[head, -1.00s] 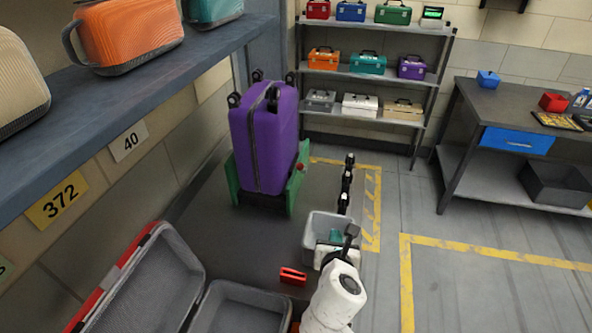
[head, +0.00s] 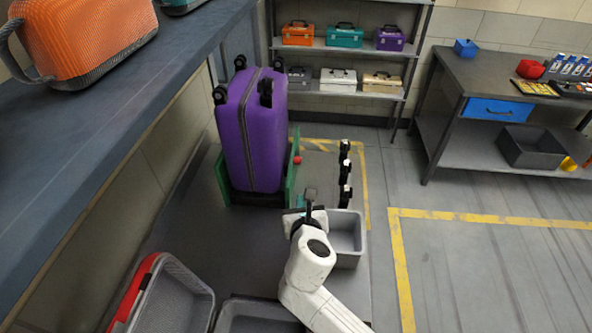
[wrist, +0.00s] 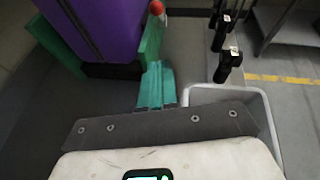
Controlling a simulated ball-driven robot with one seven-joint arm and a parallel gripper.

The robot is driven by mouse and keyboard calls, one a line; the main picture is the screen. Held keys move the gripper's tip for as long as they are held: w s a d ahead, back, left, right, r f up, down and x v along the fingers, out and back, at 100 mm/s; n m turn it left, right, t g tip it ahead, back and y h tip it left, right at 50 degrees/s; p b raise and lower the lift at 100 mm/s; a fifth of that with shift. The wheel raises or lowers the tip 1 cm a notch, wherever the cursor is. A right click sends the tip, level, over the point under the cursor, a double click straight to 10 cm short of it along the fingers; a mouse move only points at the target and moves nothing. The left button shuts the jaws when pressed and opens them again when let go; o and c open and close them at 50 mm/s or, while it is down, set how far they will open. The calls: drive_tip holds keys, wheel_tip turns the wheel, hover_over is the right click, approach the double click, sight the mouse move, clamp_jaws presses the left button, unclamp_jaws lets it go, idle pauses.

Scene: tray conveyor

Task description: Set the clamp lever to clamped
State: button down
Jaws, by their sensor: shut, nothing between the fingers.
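The clamp is a green frame with side plates around the base of an upright purple suitcase (head: 250,135). The right green plate (head: 291,180) faces my gripper. A red knob (head: 297,159), apparently the lever's end, shows at that plate's right edge; it also shows at the top of the wrist view (wrist: 157,7). The rest of the lever is hard to make out. My gripper (head: 300,198) is shut and empty, in front of and below the knob. Its teal fingers (wrist: 156,72) point toward the green plate in the wrist view, apart from the knob.
A grey bin (head: 347,238) stands just right of my gripper. Several black posts (head: 345,170) stand behind it. A long shelf (head: 110,110) runs along the left. Yellow-marked floor at right is clear.

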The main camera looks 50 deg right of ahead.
sight(298, 161)
drive_tip(key=w+r+b+x, duration=0.1)
drive_tip(key=r+b+x, duration=0.1)
drive_tip(key=b+x, duration=0.5)
drive_tip(key=shift+d+r+x, duration=0.25)
drive_tip(key=shift+r+x, duration=0.05)
drive_tip(key=shift+x, duration=2.6)
drive_tip(key=shift+r, duration=0.15)
